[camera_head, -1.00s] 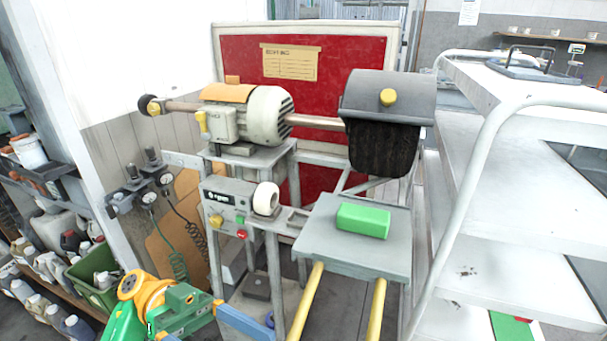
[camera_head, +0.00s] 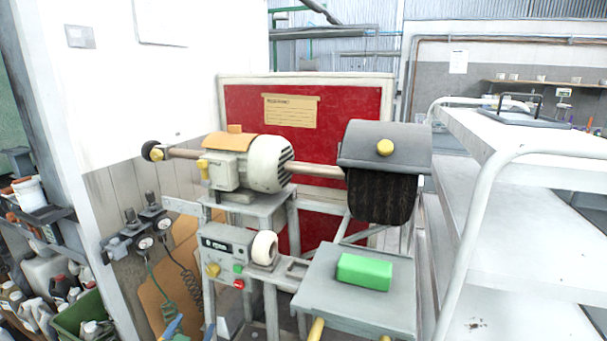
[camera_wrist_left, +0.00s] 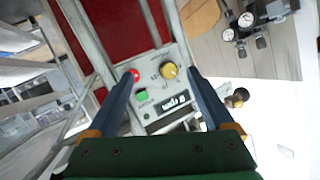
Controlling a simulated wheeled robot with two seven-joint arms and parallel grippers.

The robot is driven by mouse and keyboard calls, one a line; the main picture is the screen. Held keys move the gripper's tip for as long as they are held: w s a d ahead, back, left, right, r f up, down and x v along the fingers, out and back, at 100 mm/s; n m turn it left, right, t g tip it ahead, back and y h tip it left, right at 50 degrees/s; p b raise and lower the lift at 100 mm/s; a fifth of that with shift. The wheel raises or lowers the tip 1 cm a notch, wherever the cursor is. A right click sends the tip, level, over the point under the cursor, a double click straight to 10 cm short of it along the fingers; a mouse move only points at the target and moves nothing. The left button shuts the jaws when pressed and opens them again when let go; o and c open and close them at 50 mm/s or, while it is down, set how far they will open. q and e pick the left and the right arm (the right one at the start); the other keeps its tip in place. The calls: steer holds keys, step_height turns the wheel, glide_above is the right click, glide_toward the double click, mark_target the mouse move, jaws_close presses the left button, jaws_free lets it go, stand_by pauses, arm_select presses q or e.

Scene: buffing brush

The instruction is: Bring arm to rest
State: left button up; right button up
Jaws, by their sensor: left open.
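My left gripper (camera_head: 172,327) barely shows at the bottom edge of the head view, where only a blue finger part and a little green are visible. In the left wrist view my left gripper (camera_wrist_left: 160,74) has its two blue fingers spread apart with nothing held between them. The control box (camera_head: 226,255) of the buffing machine, with yellow, green and red controls, shows beyond the fingers in the left wrist view (camera_wrist_left: 160,85). I cannot tell the exact distance to it. My right gripper is in neither view.
The motor (camera_head: 250,163) and dark buffing brush (camera_head: 380,196) under a grey hood stand above the box. A green block (camera_head: 364,272) lies on the grey shelf (camera_head: 325,290). A white rack (camera_head: 500,205) stands right. Bottles and a green bin (camera_head: 75,315) are lower left.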

arm_select(q)
steer(key=s+d+f+g, duration=0.1)
steer(key=s+f+g, duration=0.1)
steer(key=s+f, duration=0.4)
steer(key=s+d+f+g, duration=0.15)
steer(key=s+f, duration=0.25)
steer(key=f, duration=0.5)
steer(key=s+d+f+g, duration=0.1)
steer(key=s+f+g, duration=0.2)
steer(key=s, duration=0.9)
steer(key=s+d+f+g, duration=0.2)
steer(key=s+f+g, duration=0.1)
steer(key=s+f, duration=0.6)
steer(key=s+d+f+g+h, duration=0.1)
steer(key=s+f+g, duration=0.3)
steer(key=s, duration=1.2)
steer(key=shift+s+d+f, duration=0.25)
steer(key=shift+d+f, duration=0.1)
steer(key=shift+f, duration=0.55)
